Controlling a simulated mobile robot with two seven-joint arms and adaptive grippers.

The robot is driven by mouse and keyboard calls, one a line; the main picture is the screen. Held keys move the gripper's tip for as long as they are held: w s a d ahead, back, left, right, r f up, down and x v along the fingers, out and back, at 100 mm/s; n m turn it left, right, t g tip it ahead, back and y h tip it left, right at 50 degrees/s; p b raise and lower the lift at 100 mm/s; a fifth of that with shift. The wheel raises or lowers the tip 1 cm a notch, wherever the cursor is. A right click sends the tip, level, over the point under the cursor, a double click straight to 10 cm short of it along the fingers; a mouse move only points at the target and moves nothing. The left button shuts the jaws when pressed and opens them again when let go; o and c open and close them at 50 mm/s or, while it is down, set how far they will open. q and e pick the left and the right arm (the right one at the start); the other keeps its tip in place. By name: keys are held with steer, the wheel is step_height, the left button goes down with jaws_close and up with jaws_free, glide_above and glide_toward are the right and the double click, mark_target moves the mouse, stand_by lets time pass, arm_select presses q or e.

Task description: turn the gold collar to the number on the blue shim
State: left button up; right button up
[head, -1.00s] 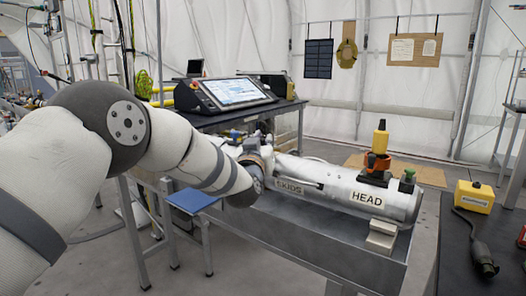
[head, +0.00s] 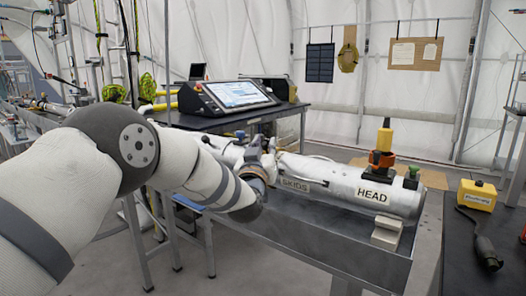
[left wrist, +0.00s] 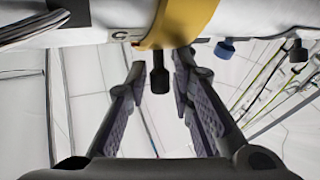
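The gold collar (left wrist: 180,18) crosses the top of the left wrist view, wrapped around a white tube. A dark peg (left wrist: 158,78) sticks out from it. My left gripper (left wrist: 160,70) is open, with one finger on each side of the peg. I cannot see either finger pressing on it. In the head view a sliver of the collar (head: 259,171) shows beside my left arm, which hides much of that part of the tube. I cannot make out a number or identify the blue shim with certainty. My right gripper is not in view.
The white tube (head: 335,185), labelled SKIDS and HEAD, lies on a grey bench (head: 320,240). An orange-and-yellow fitting (head: 382,150) stands on it. A monitor (head: 240,94) is on the table behind. A yellow box (head: 477,194) and a dark handheld tool (head: 487,250) lie at right.

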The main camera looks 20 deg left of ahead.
arm_select(q)
steer(key=v, duration=1.1)
steer(key=shift+s, duration=0.35)
steer(key=shift+f, duration=0.15)
steer(key=s+f+m+g+h+p, duration=0.1)
steer(key=s+f+g, duration=0.3)
steer(key=f, duration=0.7)
steer(key=s+f+m+g+h, duration=0.1)
steer(key=s+f+g, duration=0.3)
steer(key=f, duration=0.6)
steer(key=s+a+f+g, duration=0.1)
steer(key=s+f+g, duration=0.3)
steer(key=s+f, duration=0.85)
steer(key=s+a+f+g+p, duration=0.1)
steer(key=s+g, duration=0.4)
steer(key=s, duration=1.2)
steer(key=s+a+f+g, duration=0.2)
steer(key=s+g, duration=0.3)
steer(key=s, duration=1.3)
steer(key=shift+f+m+g+p, duration=0.4)
steer(key=shift+f, duration=0.25)
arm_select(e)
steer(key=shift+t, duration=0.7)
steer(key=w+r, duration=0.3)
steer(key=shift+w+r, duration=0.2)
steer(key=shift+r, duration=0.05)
